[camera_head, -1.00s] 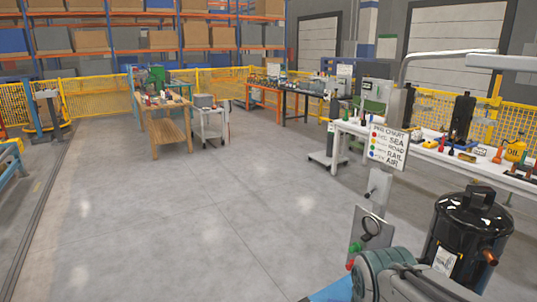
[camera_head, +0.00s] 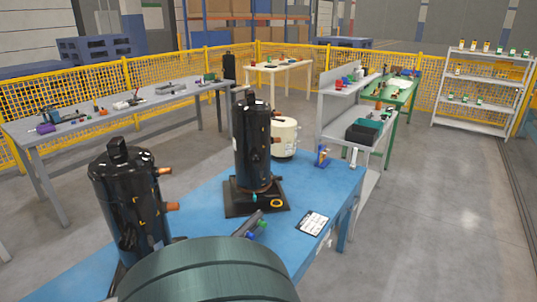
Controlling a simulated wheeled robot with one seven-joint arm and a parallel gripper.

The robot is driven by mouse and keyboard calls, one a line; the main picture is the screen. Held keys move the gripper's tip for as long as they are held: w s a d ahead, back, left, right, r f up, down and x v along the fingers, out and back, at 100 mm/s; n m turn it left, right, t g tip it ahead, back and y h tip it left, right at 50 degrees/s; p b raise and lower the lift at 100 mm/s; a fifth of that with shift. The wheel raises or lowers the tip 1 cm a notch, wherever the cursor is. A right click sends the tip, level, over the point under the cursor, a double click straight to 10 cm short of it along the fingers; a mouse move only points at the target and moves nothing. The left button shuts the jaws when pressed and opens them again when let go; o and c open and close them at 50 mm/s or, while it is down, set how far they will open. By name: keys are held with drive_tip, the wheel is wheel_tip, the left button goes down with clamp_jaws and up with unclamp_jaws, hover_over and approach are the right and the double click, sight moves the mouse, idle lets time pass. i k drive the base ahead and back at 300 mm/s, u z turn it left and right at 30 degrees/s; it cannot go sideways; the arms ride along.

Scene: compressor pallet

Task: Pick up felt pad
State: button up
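I cannot make out a felt pad for certain in this view. A blue table (camera_head: 215,205) runs across the foreground. A tall black compressor (camera_head: 252,140) stands upright on a dark square base on it, with a yellow-orange ring (camera_head: 277,203) at the base's front corner. A second black compressor (camera_head: 128,195) stands at the near left. A white card with dark marks (camera_head: 313,223) lies right of the base. Small dark, green and blue items (camera_head: 250,226) lie nearby, partly hidden. A rounded teal part of my arm covers the bottom centre; my gripper is not in view.
A grey bench (camera_head: 150,97) stands at the left, a grey shelved cart (camera_head: 350,105) behind right. Open floor (camera_head: 440,220) lies at the right.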

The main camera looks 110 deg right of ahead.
sight(352, 166)
drive_tip(key=z, duration=4.45)
drive_tip(key=k, duration=0.6)
drive_tip(key=z, duration=0.3)
drive_tip(key=i, duration=0.85)
drive_tip(key=z, duration=0.5)
drive_tip(key=i, duration=1.6)
drive_tip(key=u, duration=0.3)
drive_tip(key=i, duration=1.5)
drive_tip(key=u, duration=0.75)
